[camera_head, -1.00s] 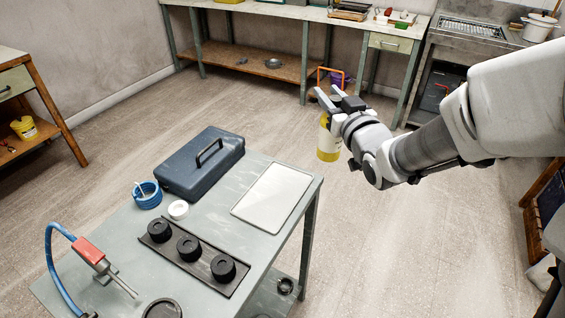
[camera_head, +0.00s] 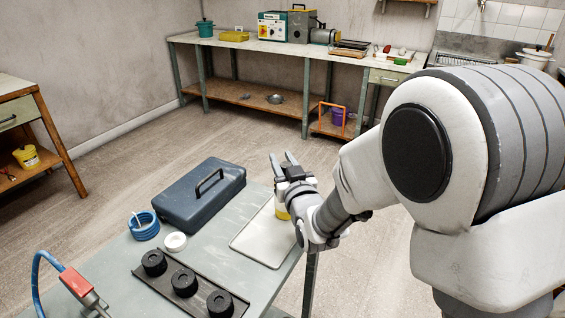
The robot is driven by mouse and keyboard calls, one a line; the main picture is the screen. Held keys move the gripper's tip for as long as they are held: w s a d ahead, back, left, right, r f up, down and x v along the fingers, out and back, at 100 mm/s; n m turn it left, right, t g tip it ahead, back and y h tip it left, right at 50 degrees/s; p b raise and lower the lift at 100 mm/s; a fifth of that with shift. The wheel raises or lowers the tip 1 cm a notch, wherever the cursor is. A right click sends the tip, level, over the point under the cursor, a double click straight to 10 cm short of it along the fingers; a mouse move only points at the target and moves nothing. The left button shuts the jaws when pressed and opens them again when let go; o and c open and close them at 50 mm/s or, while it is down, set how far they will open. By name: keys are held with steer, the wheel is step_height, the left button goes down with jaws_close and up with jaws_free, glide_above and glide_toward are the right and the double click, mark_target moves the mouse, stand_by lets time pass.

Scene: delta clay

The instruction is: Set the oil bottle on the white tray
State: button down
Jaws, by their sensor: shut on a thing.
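The oil bottle (camera_head: 282,211) has a yellow body and is mostly hidden behind my gripper (camera_head: 283,163). My gripper is shut on the bottle near the far right corner of the table. The white tray (camera_head: 262,246) lies flat on the grey-green table. The bottle shows over the tray's far right part, and I cannot tell whether its base touches the tray. The visible part of the tray is bare.
A dark blue toolbox (camera_head: 203,192) lies left of the tray, with a blue cable coil (camera_head: 145,226) and a white tape roll (camera_head: 175,242). A black rack (camera_head: 190,287) with three black knobs is nearer. A workbench (camera_head: 300,55) stands along the back wall.

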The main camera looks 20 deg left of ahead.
stand_by(0.3)
steer(key=c, duration=0.6)
jaws_free()
steer(key=shift+r, duration=0.1)
steer(key=shift+s+d, duration=0.1)
steer(key=shift+s, duration=0.05)
steer(key=v, duration=1.1)
steer(key=shift+s+d, duration=0.2)
steer(key=shift+s, duration=0.05)
